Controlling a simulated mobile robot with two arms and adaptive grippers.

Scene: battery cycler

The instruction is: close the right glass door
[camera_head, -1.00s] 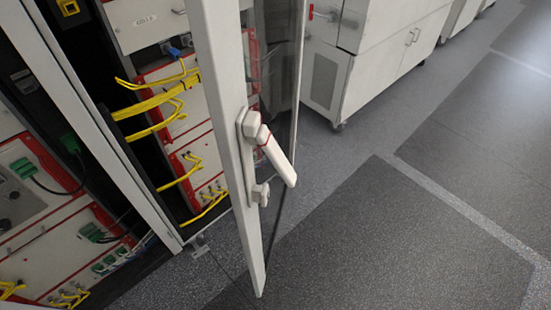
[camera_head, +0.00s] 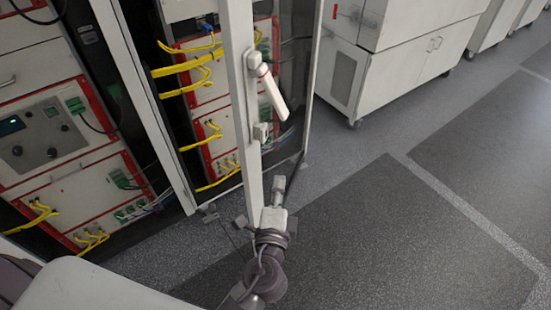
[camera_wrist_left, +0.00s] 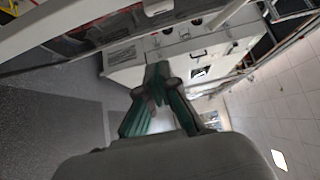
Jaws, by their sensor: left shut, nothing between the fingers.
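The right glass door (camera_head: 243,110) stands open, swung out from the cabinet, seen nearly edge-on with its white frame towards me. Its white handle (camera_head: 272,92) sits on the frame, with a grey base. My left gripper (camera_head: 279,183) is at the door's lower end, below the handle, just right of the frame's edge. It is shut and empty. Whether it touches the door cannot be told. The left wrist view shows its green-padded fingers closed together (camera_wrist_left: 158,80), and a pale frame bar crosses the top. My right gripper is not in view.
The cabinet holds red-edged modules (camera_head: 75,190) and yellow cables (camera_head: 190,80) left of and behind the door. White cabinets on casters (camera_head: 385,60) stand at the back. The dark grey floor (camera_head: 400,230) to the right is clear.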

